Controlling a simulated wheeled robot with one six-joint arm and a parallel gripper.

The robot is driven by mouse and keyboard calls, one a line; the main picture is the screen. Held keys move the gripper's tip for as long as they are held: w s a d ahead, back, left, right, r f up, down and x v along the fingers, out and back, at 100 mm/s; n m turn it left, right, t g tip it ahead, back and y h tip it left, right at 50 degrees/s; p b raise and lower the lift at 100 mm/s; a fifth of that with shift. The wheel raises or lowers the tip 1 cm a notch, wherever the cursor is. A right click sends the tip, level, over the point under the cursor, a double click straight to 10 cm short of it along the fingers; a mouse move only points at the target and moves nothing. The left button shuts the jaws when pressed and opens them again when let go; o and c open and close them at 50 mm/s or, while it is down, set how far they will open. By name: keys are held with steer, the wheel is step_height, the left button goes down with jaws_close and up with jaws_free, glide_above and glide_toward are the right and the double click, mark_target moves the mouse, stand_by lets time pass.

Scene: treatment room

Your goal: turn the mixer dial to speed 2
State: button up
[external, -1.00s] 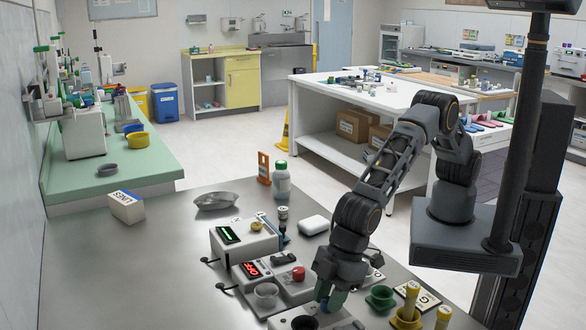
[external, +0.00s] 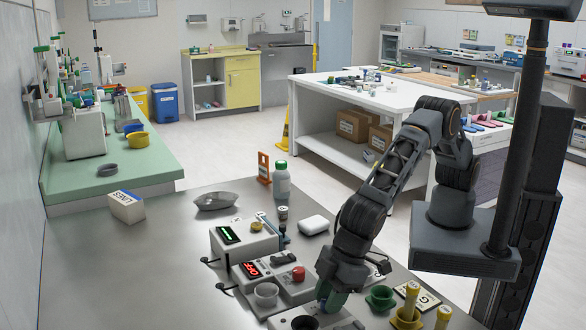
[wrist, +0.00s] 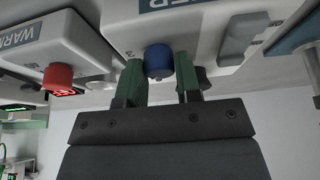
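The mixer dial is a round blue knob (wrist: 160,60) on the front of a white appliance (wrist: 195,30), whose label is cut off to its last letters at the top of the wrist view. My gripper (wrist: 160,75) has one green finger on each side of the knob, very close to it. I cannot tell whether the fingers press on it. In the external view my gripper (external: 333,302) points down at the white appliance (external: 318,320) at the bottom edge, and the knob is hidden. The knob's pointer and current speed cannot be read.
A white warmer (wrist: 50,45) with a red knob (wrist: 57,78) stands beside the appliance. A grey lever (wrist: 242,38) is on its other side.

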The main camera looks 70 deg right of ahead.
steer(key=o, duration=0.4)
steer(key=shift+r, duration=0.1)
steer(key=v, duration=1.3)
steer(key=shift+r+b, duration=0.3)
steer(key=shift+b, duration=0.15)
steer(key=shift+s+d, duration=0.1)
steer(key=w+d+f+g+h, duration=0.1)
steer(key=w+d, duration=0.1)
steer(key=d, duration=1)
steer(key=w+d+f+h, duration=0.1)
steer(key=d+f, duration=0.1)
steer(key=d, duration=1.1)
steer(key=s+d+r+m+t+h+p, duration=0.1)
steer(key=d+m, duration=0.8)
steer(key=d, duration=1.6)
step_height(320, 180, up, 2)
steer(key=shift+s+d+r+p, duration=0.2)
steer(key=shift+s+p, duration=0.35)
steer(key=shift+s, duration=0.65)
